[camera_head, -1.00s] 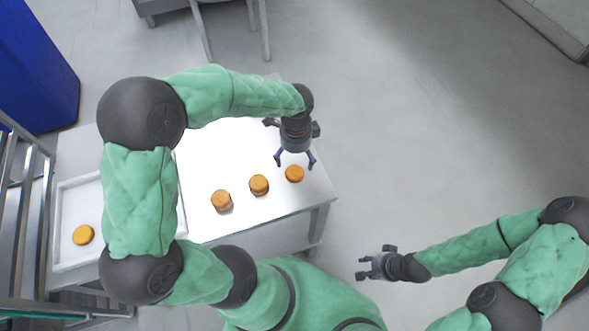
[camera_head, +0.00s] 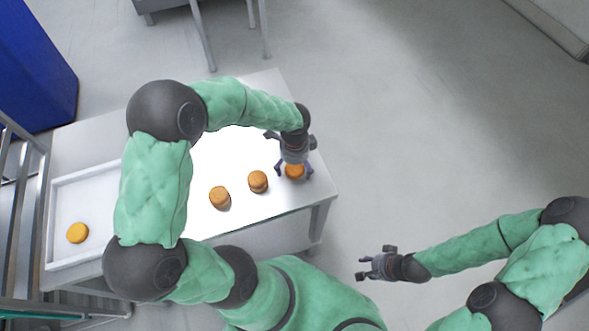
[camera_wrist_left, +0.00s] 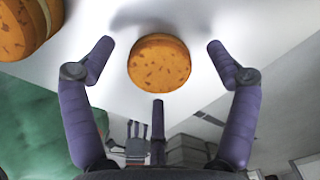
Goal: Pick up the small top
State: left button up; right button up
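Small round orange-brown pieces lie on the white table (camera_head: 262,95). The rightmost round (camera_head: 295,172) is under my left gripper (camera_head: 294,171). In the left wrist view this round (camera_wrist_left: 159,62) sits between the open fingers, with a gap on both sides. My left gripper (camera_wrist_left: 160,58) points down at it, open and empty. Two more rounds, a middle one (camera_head: 258,181) and a left one (camera_head: 220,197), stand to its left and look taller, perhaps stacked. My right gripper (camera_head: 378,264) is open and empty, away from the table.
A white tray (camera_head: 58,185) on the table's left holds one round (camera_head: 77,233). My left arm spans the table between tray and rounds. A metal rack (camera_head: 20,200) stands at the left, and a blue bin (camera_head: 35,65) behind it. The floor to the right is clear.

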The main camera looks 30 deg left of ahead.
pick_arm(q)
jog(key=c, duration=0.8)
jog(key=shift+r, duration=0.1)
